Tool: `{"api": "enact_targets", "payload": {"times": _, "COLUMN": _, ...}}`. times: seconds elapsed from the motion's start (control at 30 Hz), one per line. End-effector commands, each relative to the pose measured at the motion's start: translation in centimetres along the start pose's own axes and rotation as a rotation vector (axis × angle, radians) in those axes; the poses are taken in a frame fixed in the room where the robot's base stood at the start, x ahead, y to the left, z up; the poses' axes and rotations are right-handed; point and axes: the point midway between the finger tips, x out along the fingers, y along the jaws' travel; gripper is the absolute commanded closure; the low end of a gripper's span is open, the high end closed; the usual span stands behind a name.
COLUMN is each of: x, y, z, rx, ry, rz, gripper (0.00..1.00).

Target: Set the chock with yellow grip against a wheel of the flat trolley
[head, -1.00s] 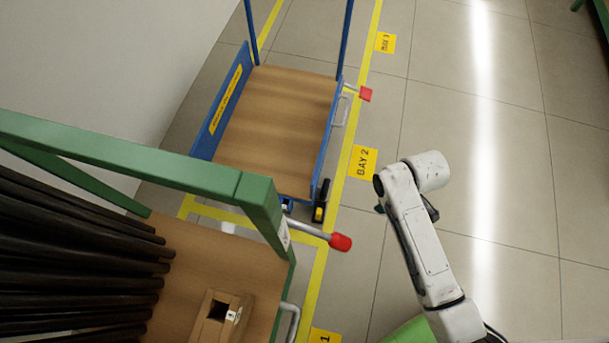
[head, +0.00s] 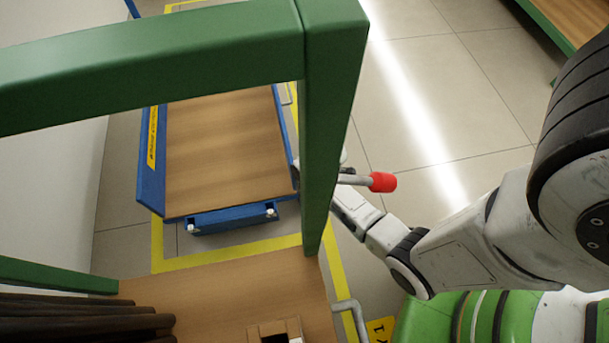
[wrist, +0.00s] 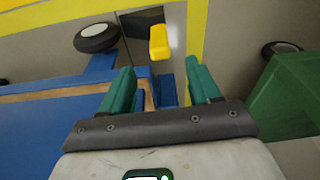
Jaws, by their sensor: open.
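The chock shows in the wrist view as a dark wedge (wrist: 140,22) with a yellow grip (wrist: 159,42), on the floor beyond my fingertips. My gripper (wrist: 158,76) is open and empty, its green fingers to either side of the grip's line and short of it. A dark wheel (wrist: 97,37) lies just left of the wedge; I cannot tell whether they touch. The blue trolley (wrist: 50,135) with a flat wooden deck fills the left of that view. In the head view the blue trolley (head: 230,150) stands beyond a green post, and the chock and my gripper are hidden.
A green frame (head: 333,110) with dark rods (head: 80,325) on its wooden deck stands in front. A red-tipped lever (head: 382,182) sticks out near my arm. In the wrist view a green part (wrist: 280,100) and another wheel (wrist: 282,48) are at right. Floor (head: 440,110) right of the bay is clear.

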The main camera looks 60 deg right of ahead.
Motion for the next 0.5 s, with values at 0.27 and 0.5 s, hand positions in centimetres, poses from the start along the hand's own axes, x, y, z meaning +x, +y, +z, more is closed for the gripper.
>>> {"api": "enact_targets", "payload": {"times": 0.27, "x": 0.0, "y": 0.0, "z": 0.0, "rx": -0.001, "ry": 0.000, "rz": 0.000, "gripper": 0.38}}
{"api": "enact_targets", "payload": {"times": 0.5, "x": 1.4, "y": 0.0, "z": 0.0, "rx": -0.001, "ry": 0.000, "rz": -0.001, "gripper": 0.38}}
